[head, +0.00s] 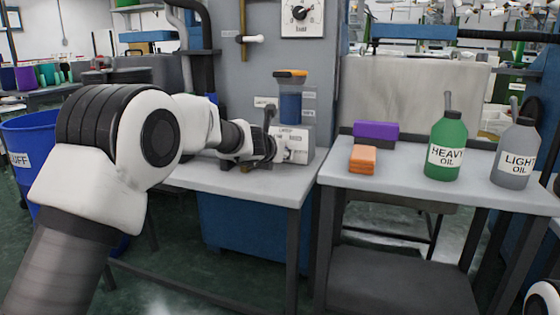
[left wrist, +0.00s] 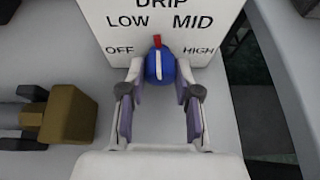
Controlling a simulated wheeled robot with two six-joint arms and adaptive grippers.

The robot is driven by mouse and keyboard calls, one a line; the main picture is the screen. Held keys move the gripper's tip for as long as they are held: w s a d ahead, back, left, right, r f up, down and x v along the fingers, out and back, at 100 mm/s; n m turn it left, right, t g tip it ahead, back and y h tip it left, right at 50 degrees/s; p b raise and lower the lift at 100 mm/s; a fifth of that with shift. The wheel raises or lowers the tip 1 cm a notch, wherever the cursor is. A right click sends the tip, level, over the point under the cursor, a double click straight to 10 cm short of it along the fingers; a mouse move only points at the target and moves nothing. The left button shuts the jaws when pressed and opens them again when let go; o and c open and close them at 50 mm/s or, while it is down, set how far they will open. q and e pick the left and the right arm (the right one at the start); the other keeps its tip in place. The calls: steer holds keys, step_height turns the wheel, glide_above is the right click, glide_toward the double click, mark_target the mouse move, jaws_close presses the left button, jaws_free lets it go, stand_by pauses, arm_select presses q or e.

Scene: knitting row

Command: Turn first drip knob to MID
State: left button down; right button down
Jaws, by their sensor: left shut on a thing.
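The drip box (head: 302,142) is a pale box on the left bench, under a blue oil reservoir (head: 290,106). In the left wrist view its face (left wrist: 195,50) reads DRIP, with OFF, LOW, MID and HIGH around the knob. The drip knob (left wrist: 159,62) is blue with a red pointer tip, which points nearly straight up between LOW and MID. My left gripper (left wrist: 159,76) is shut on the knob, with one finger on each side. In the head view my left gripper (head: 270,148) reaches the box from the left and hides part of it. My right gripper is not in view.
A brown-and-dark fixture (left wrist: 68,115) stands left of the gripper. On the right bench (head: 400,180) are a purple block (head: 376,130), an orange block (head: 362,158), a green HEAVY OIL bottle (head: 446,150) and a grey LIGHT OIL bottle (head: 516,155). A blue bin (head: 30,140) stands at far left.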

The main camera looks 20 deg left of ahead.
arm_select(q)
steer(key=shift+d+f+m+y+b, duration=0.15)
steer(key=shift+m+y+b, duration=0.5)
steer(key=shift+m+y, duration=0.4)
steer(key=shift+m+t+y+b, duration=0.4)
steer(key=shift+m+y, duration=0.45)
steer(key=shift+m, duration=0.6)
steer(key=c, duration=1.1)
jaws_free()
steer(key=v, duration=1.2)
